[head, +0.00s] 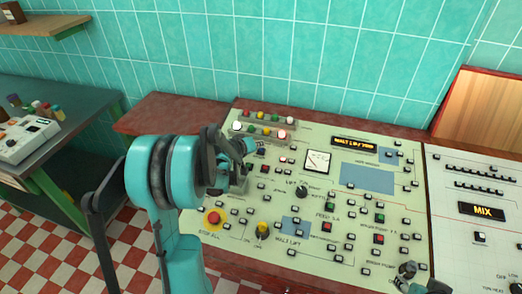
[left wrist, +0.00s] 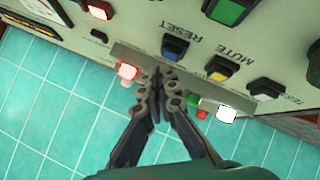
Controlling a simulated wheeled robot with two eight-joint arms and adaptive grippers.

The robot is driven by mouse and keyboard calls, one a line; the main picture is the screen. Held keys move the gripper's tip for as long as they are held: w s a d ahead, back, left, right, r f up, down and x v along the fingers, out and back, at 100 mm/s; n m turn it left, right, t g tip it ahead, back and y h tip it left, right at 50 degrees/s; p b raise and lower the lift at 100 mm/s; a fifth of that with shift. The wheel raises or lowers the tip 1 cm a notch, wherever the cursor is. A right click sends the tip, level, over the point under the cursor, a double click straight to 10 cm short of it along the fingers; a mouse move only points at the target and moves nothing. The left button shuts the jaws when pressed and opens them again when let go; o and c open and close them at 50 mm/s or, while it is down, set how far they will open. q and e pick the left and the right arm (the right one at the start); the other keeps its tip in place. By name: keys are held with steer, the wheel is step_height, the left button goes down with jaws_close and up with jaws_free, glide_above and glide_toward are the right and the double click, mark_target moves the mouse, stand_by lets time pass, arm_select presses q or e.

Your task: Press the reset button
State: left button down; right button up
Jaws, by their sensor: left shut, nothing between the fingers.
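In the left wrist view the panel appears upside down. A blue button (left wrist: 175,46) in a dark frame has the label RESET beside it. A yellow button (left wrist: 218,69) is beside MUTE. My left gripper (left wrist: 158,72) is shut and empty, its tips close to the blue button, just to its lower left. I cannot tell whether they touch anything. In the head view my left gripper (head: 247,148) is over the upper left of the control panel (head: 352,208) and hides some of it. My right gripper (head: 408,270) shows only partly at the bottom right.
A lamp row with a lit white lamp (head: 237,126) and a lit red lamp (head: 282,134) stands along the panel's back edge. A red stop button (head: 213,219) and a yellow knob (head: 262,229) are nearer. A second panel (head: 475,215) stands at the right.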

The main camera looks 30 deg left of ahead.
arm_select(q)
steer(key=shift+f, duration=0.1)
steer(key=shift+w+f+b, duration=0.1)
steer(key=shift+f+b, duration=0.25)
steer(key=shift+b, duration=0.05)
steer(key=shift+f+b, duration=0.35)
stand_by(0.4)
steer(key=shift+r, duration=0.2)
steer(key=shift+r+p, duration=0.55)
steer(key=shift+r, duration=0.05)
steer(key=r+p, duration=0.1)
steer(key=r, duration=0.1)
steer(key=s+r+p, duration=0.1)
steer(key=r+p, duration=0.1)
steer(key=r, duration=0.1)
steer(key=shift+s+d+p, duration=0.1)
steer(key=shift+d+p, duration=0.05)
steer(key=shift+p, duration=0.15)
stand_by(0.7)
